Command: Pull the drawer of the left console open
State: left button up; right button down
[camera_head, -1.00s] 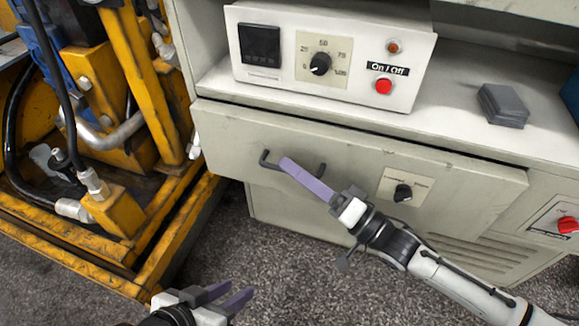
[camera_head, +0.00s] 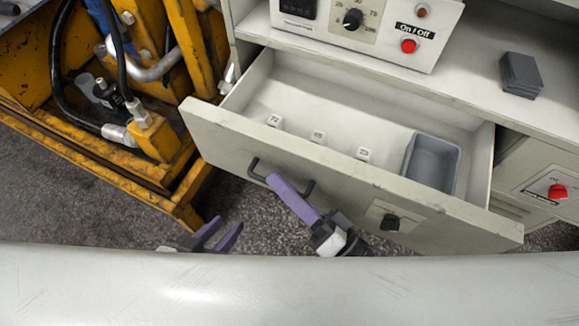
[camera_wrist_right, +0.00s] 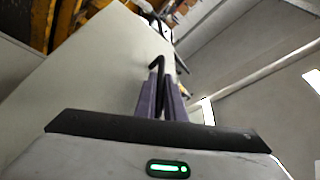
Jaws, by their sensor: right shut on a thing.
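The drawer (camera_head: 330,180) of the left console is pulled out, and its inside shows in the head view. Its black bar handle (camera_head: 254,168) is on the front panel, left of a black knob. My right gripper (camera_head: 275,184) is shut on the handle; in the right wrist view its purple fingers (camera_wrist_right: 162,100) close around the black handle (camera_wrist_right: 157,68). My left gripper (camera_head: 220,235) is open and empty, low in the head view, left of the right gripper and apart from the drawer.
In the drawer lie small white labelled cubes (camera_head: 317,136) and a grey bin (camera_head: 432,162). A control box (camera_head: 375,28) and dark grey blocks (camera_head: 520,74) rest on the console top. Yellow machinery (camera_head: 165,140) stands at the left. A pale surface fills the bottom of the head view.

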jog(key=shift+s+f, duration=0.1)
jog(key=shift+s, duration=0.05)
jog(key=c, duration=2.1)
grip_release()
